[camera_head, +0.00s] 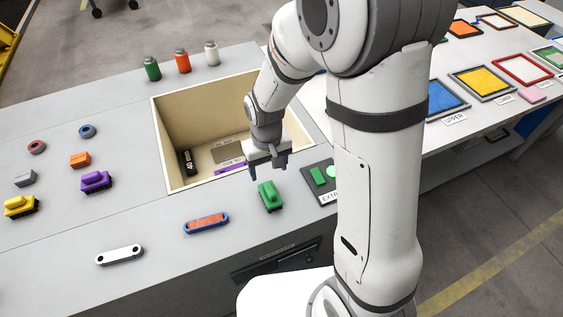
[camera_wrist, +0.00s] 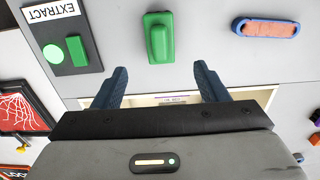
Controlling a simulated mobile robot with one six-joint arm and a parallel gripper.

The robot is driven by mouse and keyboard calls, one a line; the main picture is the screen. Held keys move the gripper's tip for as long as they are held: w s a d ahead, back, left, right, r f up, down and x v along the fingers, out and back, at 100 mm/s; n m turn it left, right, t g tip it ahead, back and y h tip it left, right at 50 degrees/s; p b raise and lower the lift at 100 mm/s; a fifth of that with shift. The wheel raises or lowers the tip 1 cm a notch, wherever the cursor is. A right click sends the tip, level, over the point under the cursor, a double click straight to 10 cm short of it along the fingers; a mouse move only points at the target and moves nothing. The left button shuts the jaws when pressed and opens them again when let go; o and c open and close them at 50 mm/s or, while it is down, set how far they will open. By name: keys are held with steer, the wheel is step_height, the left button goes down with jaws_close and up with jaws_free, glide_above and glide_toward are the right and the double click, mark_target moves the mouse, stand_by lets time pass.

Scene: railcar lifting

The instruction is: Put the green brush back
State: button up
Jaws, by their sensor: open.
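The green brush (camera_head: 268,196) sits on the grey worktop in front of the open bin. It shows whole in the wrist view (camera_wrist: 159,38), ahead of my fingertips and roughly centred between them. My gripper (camera_head: 269,171) is open and empty, pointing down beside the bin's near right edge. In the head view it appears just behind and above the brush. In the wrist view the two blue fingers (camera_wrist: 160,72) stand wide apart, with nothing between them. No contact with the brush shows.
The cream-walled bin (camera_head: 181,130) is sunk in the worktop. An EXTRACT panel (camera_head: 322,180) with green parts lies right of the brush. A blue-and-orange oblong piece (camera_head: 206,223) lies to its left. Purple (camera_head: 96,181) and yellow (camera_head: 21,207) brush-like pieces stand further left.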

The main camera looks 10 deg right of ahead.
steer(key=s+d+r+m+t, duration=0.1)
steer(key=s+d+r, duration=0.5)
steer(key=r, duration=0.3)
steer(key=s+d+r+m+t, duration=0.2)
steer(key=s+d+r, duration=0.4)
steer(key=r, duration=0.3)
steer(key=shift+s+r, duration=0.3)
steer(key=shift+s, duration=0.1)
